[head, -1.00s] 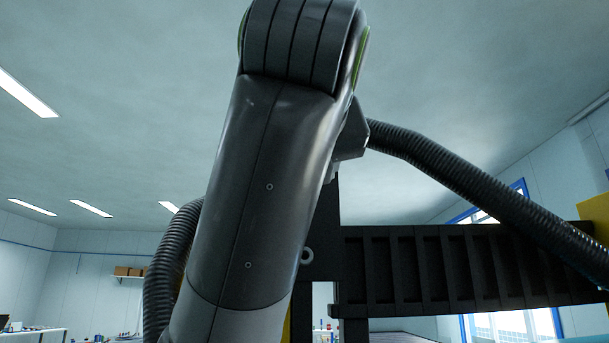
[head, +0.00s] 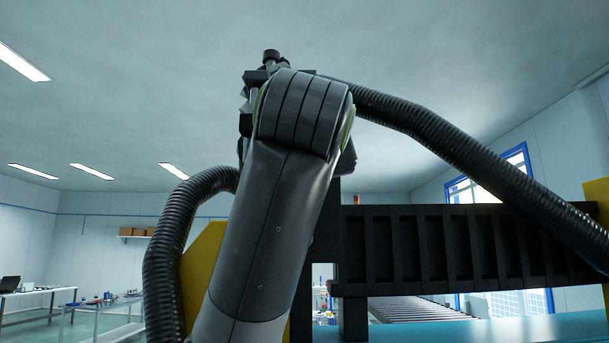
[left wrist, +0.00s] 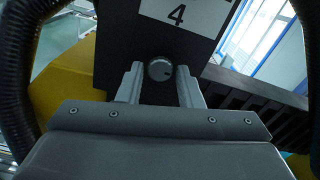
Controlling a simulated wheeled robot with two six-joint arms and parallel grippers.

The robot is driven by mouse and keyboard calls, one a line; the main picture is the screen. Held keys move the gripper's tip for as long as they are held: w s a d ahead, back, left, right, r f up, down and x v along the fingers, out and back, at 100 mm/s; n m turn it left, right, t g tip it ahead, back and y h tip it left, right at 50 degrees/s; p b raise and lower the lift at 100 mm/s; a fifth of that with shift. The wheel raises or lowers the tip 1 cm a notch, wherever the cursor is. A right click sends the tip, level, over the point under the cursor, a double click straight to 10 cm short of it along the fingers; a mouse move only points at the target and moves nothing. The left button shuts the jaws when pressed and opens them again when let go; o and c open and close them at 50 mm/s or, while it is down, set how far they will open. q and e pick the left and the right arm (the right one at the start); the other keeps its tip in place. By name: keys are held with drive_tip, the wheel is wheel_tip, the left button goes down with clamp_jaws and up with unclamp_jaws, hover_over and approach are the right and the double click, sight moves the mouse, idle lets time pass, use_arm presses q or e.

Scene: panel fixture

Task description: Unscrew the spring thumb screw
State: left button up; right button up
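In the left wrist view, a round dark-grey knob (left wrist: 160,68), which looks like the spring thumb screw, sits on a dark panel (left wrist: 125,45) below a white label marked 4 (left wrist: 178,13). My left gripper (left wrist: 160,72) points at it with its two fingers apart, one to each side of the knob. A gap shows between the knob and each finger; I cannot tell the depth. In the head view a grey arm link of mine covers the centre and hides the knob and left gripper. My right gripper is in neither view.
Black corrugated hoses (head: 168,255) run on both sides of the arm. A black ribbed beam (head: 440,255) crosses at right. A yellow part (head: 203,260) stands behind the arm. A black part with a round top (head: 270,56) rises above it. Work tables stand far left.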

use_arm(q)
drive_tip(key=c, duration=0.6)
drive_tip(key=shift+c, duration=0.2)
drive_tip(key=shift+d+f+m+b, duration=0.1)
drive_tip(key=shift+m+b, duration=2.1)
drive_tip(key=shift+m, duration=6.15)
drive_tip(key=shift+f+m+b, duration=0.1)
drive_tip(key=shift+m+b, duration=2.1)
drive_tip(key=shift+m, duration=6.15)
